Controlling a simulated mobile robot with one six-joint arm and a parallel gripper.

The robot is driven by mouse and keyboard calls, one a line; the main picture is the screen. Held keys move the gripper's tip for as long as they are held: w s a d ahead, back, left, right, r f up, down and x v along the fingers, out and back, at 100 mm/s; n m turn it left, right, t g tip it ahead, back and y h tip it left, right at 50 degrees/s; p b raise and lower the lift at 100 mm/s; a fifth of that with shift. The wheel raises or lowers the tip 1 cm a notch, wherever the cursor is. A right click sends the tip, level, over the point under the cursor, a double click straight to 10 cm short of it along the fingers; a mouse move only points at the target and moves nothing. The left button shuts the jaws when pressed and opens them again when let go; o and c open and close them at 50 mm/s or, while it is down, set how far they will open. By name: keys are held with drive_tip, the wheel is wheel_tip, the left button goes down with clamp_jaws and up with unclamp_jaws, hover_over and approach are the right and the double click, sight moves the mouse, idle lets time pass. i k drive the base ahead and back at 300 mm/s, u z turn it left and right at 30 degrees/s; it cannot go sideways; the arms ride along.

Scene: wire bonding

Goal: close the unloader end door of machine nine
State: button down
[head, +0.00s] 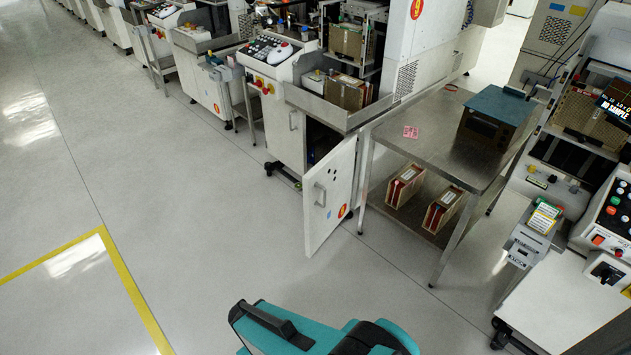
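A white door (337,190) with a grey pull handle (319,195) stands open at the end of a white machine (289,136), in the middle of the head view. It swings out toward me, and its free edge is at the lower left, just above the floor. A dark opening (321,141) shows between the cabinet and the door. Small dark dots, a blue mark and an orange round sticker are on the door. I cannot read a machine number. My gripper is not in view; only teal and black parts of my own body show at the bottom, apart from the door.
A steel table (434,129) stands close right of the door, with a teal-topped box (491,116) on it and two wooden magazines (405,186) on its lower shelf. Another machine (560,300) is at right. The floor (215,240) left of the door is clear, with yellow tape.

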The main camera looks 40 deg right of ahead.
sight(335, 200)
drive_tip(key=z, duration=0.05)
drive_tip(key=i, duration=0.95)
drive_tip(key=u, duration=0.05)
